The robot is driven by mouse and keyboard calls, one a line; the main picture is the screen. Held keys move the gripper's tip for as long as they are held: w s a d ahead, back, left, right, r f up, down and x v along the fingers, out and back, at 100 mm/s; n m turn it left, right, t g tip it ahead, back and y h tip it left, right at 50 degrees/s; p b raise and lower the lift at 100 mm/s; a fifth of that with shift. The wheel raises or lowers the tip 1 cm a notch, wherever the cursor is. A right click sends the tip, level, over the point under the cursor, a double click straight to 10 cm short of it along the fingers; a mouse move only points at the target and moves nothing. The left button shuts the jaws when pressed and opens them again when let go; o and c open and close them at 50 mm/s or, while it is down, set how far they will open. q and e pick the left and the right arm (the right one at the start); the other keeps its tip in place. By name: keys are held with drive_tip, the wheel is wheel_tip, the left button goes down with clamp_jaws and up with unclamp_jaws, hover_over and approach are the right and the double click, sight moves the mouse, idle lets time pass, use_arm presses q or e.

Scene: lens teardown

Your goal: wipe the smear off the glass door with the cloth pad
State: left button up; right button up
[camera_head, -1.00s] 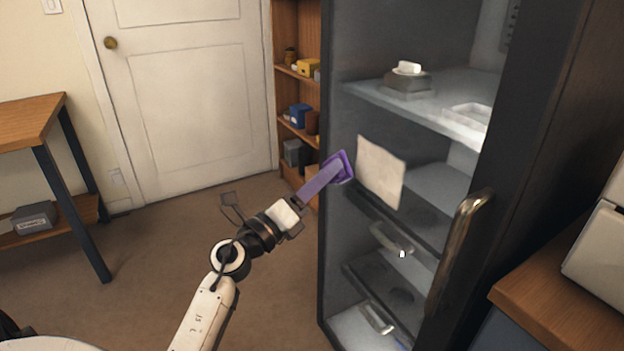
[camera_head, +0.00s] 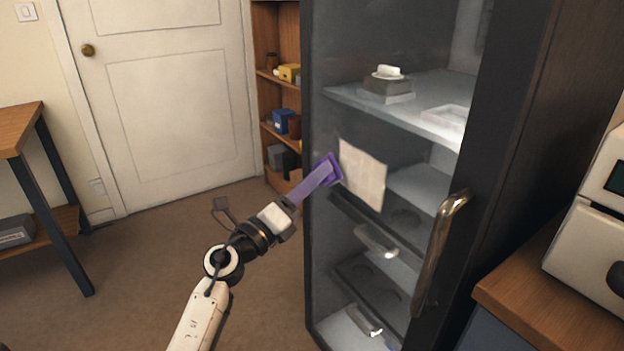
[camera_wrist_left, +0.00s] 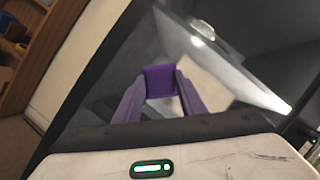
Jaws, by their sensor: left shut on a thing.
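The cloth pad (camera_head: 333,168) is a small purple block at the tip of my left gripper (camera_head: 317,180). The gripper's purple fingers are shut on it, and the pad also shows between them in the left wrist view (camera_wrist_left: 159,79). A pale, roughly square patch, which looks like the smear (camera_head: 364,178), is on the glass door (camera_head: 350,45) of a dark cabinet. The pad is at the patch's left edge; I cannot tell whether it touches the glass. The patch also shows in the left wrist view (camera_wrist_left: 212,82), partly hidden by a finger. My right gripper is not in view.
A metal handle (camera_head: 440,255) stands out on the door's right side. Shelves behind the glass hold a grey device (camera_head: 387,86) and a tray. A wooden counter (camera_head: 530,290) is at right, a bookshelf (camera_head: 262,105) behind, and a table (camera_head: 22,130) at left. Floor between is clear.

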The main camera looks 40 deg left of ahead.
use_arm(q)
drive_tip(key=shift+w+d, duration=0.2)
drive_tip(key=shift+w, duration=0.3)
drive_tip(key=shift+w+d, duration=0.1)
drive_tip(key=shift+w, duration=0.05)
